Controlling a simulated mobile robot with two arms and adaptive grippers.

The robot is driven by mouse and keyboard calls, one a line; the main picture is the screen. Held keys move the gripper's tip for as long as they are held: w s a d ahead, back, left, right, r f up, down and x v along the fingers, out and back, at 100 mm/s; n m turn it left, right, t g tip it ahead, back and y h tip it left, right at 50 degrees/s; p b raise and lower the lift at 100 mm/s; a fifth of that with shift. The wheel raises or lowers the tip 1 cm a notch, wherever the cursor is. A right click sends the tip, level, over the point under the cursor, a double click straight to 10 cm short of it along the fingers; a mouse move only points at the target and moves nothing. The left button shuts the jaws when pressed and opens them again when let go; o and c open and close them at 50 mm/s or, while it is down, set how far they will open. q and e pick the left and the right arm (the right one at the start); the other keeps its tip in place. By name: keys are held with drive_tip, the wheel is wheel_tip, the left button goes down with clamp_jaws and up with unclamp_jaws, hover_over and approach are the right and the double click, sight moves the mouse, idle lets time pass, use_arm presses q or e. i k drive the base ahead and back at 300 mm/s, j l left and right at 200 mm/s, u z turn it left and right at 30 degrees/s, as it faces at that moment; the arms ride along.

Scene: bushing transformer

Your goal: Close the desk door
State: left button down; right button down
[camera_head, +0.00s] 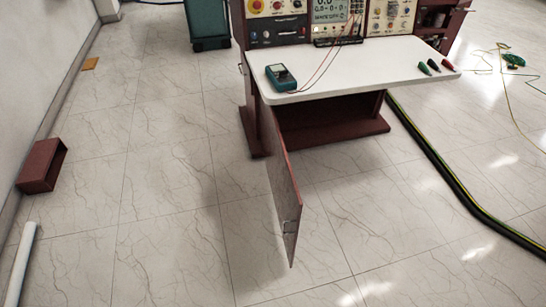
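The desk (360,75) stands at the top centre right, with a white top and a dark red body. Its door (282,185) is a reddish-brown panel hinged at the left side below the top. The compartment (330,125) under the top is open to view and looks empty. Neither of my grippers shows in the head view.
A teal meter (281,77) with red leads lies on the desk top. Black-and-green cables (445,170) run along the floor at right. A dark red box (41,166) and a white pipe (22,262) lie by the left wall. The tiled floor left of the door is clear.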

sight(288, 200)
drive_tip(key=i+j+z, duration=0.25)
drive_tip(key=j, duration=0.3)
drive_tip(key=i+j+z, duration=0.1)
drive_tip(key=i+j, duration=0.15)
drive_tip(key=i+j+z, duration=0.15)
drive_tip(key=j, duration=0.25)
drive_tip(key=k+j+z, duration=0.25)
drive_tip(key=j, duration=0.15)
